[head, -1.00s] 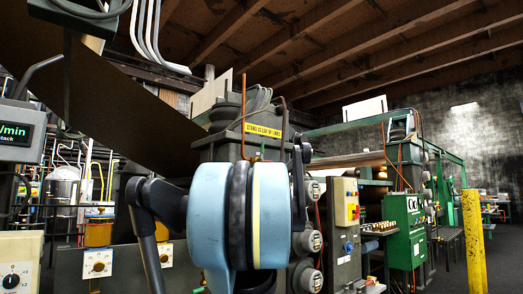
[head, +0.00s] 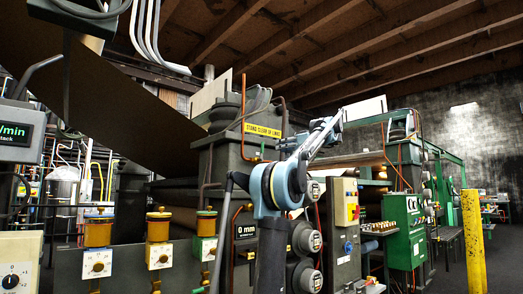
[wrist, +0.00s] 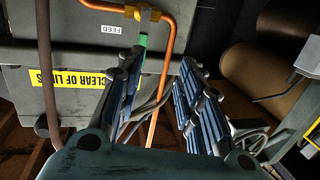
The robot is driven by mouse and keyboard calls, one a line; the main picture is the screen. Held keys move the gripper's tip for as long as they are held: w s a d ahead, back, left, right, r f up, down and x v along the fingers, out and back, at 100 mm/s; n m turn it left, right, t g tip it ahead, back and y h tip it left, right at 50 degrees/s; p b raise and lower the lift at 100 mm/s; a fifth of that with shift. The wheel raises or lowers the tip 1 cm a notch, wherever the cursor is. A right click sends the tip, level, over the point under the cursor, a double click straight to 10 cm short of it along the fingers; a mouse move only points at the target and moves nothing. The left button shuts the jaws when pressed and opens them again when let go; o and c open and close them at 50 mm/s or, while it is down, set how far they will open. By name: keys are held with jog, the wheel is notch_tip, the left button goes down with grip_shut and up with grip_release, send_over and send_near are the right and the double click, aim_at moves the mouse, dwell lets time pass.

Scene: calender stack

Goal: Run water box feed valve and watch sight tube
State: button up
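In the wrist view a FEED label (wrist: 110,28) sits on a grey box next to an orange pipe (wrist: 169,45). A brass-coloured valve fitting (wrist: 150,14) is on this pipe, with a green handle (wrist: 142,42) at the left fingertip. My gripper (wrist: 162,58) is open, its blue-padded fingers apart with nothing clearly held between them. Whether the left finger touches the handle I cannot tell. In the head view my arm reaches up in front of the grey post, and the green handle (head: 262,149) shows just left of it. I cannot make out a sight tube.
A yellow warning sign (head: 263,130) is on the post. Below it is a display reading 0 mm (head: 245,231). Several brass-topped oilers (head: 159,225) stand at lower left. A green cabinet (head: 404,232) and yellow bollard (head: 473,240) are to the right.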

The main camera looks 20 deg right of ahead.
aim_at(262, 145)
jog(key=d+r+t, duration=0.1)
jog(key=d+r, duration=0.2)
jog(key=x, duration=1.6)
jog(key=shift+w+a+f, duration=0.15)
jog(key=shift+w+f, duration=0.15)
jog(key=shift+w, duration=0.05)
grip_shut()
